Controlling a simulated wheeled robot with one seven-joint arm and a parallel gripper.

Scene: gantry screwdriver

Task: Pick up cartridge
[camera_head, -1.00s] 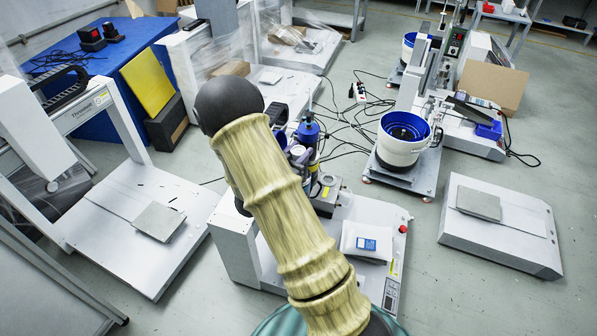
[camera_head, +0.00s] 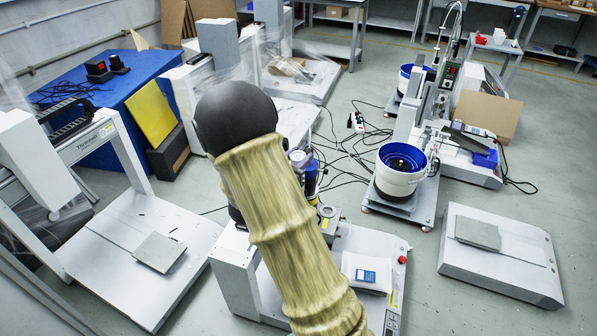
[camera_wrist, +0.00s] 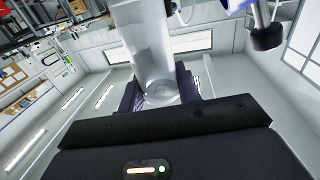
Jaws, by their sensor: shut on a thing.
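The cartridge (camera_wrist: 148,45) is a clear, translucent cylinder in the wrist view. It stands up between the two dark purple fingers of my gripper (camera_wrist: 160,88), which is shut on it. The cartridge's far end runs out of the top of the picture. In the head view my own arm covers the middle, and I cannot make out my gripper or the cartridge there. The gantry screwdriver station (camera_head: 308,170) shows partly behind my arm, with blue and dark parts on a white base.
A white packet with a blue label (camera_head: 366,273) lies on the station's base. A white bowl feeder with a blue rim (camera_head: 399,180) stands to the right. A low white platform (camera_head: 502,270) is at far right. Another white platform (camera_head: 125,245) is at left. Cables cross the floor.

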